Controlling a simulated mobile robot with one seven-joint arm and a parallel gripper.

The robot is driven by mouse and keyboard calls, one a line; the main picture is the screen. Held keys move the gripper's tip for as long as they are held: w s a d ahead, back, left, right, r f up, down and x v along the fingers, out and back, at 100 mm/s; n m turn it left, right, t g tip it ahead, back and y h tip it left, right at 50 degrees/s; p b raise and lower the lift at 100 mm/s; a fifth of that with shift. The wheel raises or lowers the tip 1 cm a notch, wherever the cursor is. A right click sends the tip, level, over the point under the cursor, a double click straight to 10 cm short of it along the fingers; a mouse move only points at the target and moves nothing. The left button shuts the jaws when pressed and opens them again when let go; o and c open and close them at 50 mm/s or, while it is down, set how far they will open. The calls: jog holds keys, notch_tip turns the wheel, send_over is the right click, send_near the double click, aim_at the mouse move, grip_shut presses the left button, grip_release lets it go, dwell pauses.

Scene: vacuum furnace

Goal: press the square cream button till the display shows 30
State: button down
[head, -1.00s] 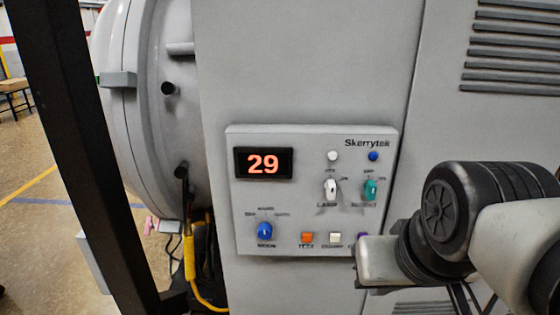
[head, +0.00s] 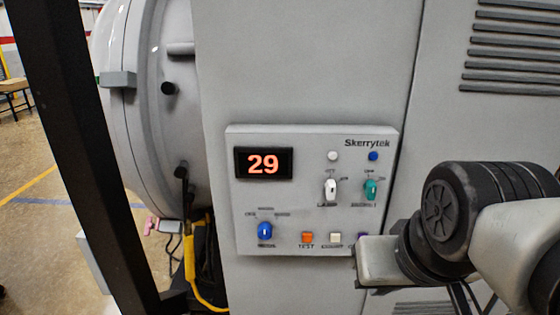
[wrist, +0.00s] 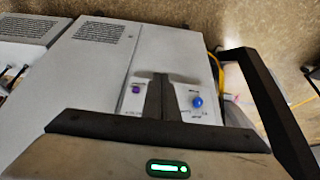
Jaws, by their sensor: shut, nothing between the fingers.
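The square cream button (head: 335,237) is at the panel's bottom edge, between a square orange button (head: 307,237) and a purple button (head: 362,236). My gripper (wrist: 159,78) is shut and empty in the wrist view. Its dark fingers reach over the panel's lower edge between the purple button (wrist: 136,90) and the blue knob (wrist: 197,102), hiding the cream and orange buttons there. In the head view the fingers do not show clearly, so I cannot tell whether they touch the cream button.

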aim_at(335, 238)
dwell(0.5)
jog(key=w+a+f+m+g+y+b, duration=0.2)
jog(key=w+a+f+m+y, duration=0.65)
jog(key=m, duration=0.65)
jog(key=w+d+f+m+t+h+b, duration=0.1)
jog(key=w+d+f+m+t, duration=0.5)
jog(key=m, duration=1)
jog(key=w+d+f, duration=0.3)
jog(key=w+f, duration=0.1)
jog(key=f, duration=0.1)
jog(key=shift+w+d+f+b, duration=0.25)
jog(key=shift+w+f+b, duration=0.05)
jog(key=shift+w+b, duration=0.05)
jog(key=w+p, duration=0.1)
jog(key=w, duration=0.7)
jog(key=shift+w, duration=0.4)
